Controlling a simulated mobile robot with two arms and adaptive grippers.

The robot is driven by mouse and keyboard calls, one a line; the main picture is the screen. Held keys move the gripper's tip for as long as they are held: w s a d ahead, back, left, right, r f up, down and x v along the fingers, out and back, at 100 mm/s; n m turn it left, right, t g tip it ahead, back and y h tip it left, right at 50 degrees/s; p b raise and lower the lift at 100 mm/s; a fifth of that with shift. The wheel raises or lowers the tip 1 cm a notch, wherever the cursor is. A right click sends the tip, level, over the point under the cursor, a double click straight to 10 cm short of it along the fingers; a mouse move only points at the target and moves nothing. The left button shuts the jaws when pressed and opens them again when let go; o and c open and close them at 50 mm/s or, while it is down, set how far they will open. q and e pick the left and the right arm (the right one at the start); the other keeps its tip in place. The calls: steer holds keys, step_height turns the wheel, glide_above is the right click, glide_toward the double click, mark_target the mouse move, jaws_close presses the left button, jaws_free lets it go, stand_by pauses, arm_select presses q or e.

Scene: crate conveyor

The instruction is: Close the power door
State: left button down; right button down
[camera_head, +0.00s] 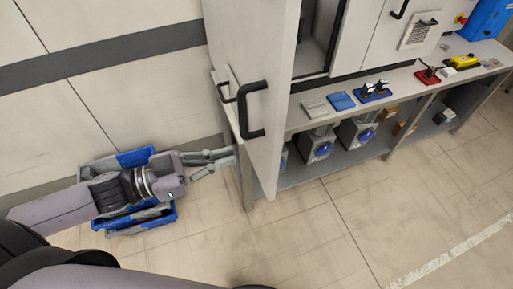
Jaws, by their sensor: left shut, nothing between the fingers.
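The power door (275,100) is a tall light-grey panel that stands swung open from the cabinet. A black bar handle (251,110) is on its left face. The cabinet opening (314,45) shows to the right of the door. My left gripper (232,157) is shut and empty. It is to the left of the door's lower part, below the handle and apart from it. Whether its tips touch anything beside the door I cannot tell. My right gripper is out of view.
Blue and grey crates (142,224) lie behind my left arm. A grey bench (400,82) with blue, red and yellow devices runs right; motors (318,147) sit on its lower shelf. The floor (330,235) in front is clear.

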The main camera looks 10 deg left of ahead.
mark_target(270, 145)
arm_select(q)
steer(key=p+x, duration=0.1)
steer(key=x, duration=0.4)
steer(key=shift+w+d+r, duration=0.1)
steer(key=shift+r, duration=0.1)
steer(key=shift+p+x, duration=0.45)
steer(key=shift+x, duration=0.6)
steer(key=shift+f, duration=0.2)
steer(key=shift+d, duration=0.1)
